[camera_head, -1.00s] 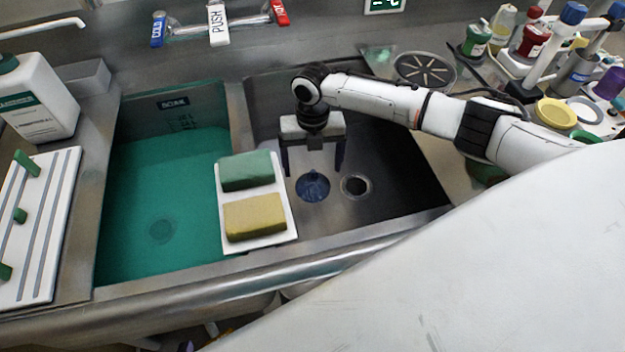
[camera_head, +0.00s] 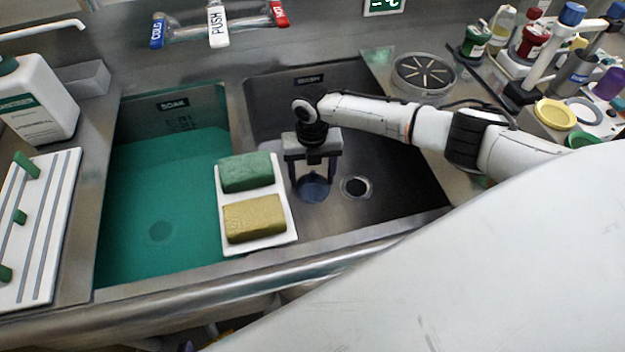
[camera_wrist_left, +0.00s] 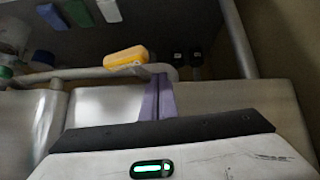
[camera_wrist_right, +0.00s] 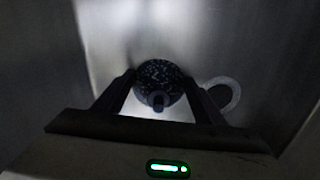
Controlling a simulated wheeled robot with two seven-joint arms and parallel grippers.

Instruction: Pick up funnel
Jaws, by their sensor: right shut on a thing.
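The funnel (camera_head: 313,189) is a dark blue round piece on the floor of the right sink basin. My right gripper (camera_head: 312,182) points down over it, with one finger on each side, shut on it. In the right wrist view the funnel (camera_wrist_right: 158,82) looks dark and speckled, with a short stub toward the camera, between my right fingers (camera_wrist_right: 160,95). Its underside is hidden. My left gripper (camera_wrist_left: 158,97) shows only in the left wrist view; its fingers are together and nothing shows between them.
A drain hole (camera_head: 356,187) lies just right of the funnel. A white tray (camera_head: 284,214) with a green and a yellow sponge sits on the divider. The left basin (camera_head: 150,215) holds green liquid. Bottles and a rack (camera_head: 540,60) crowd the right counter.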

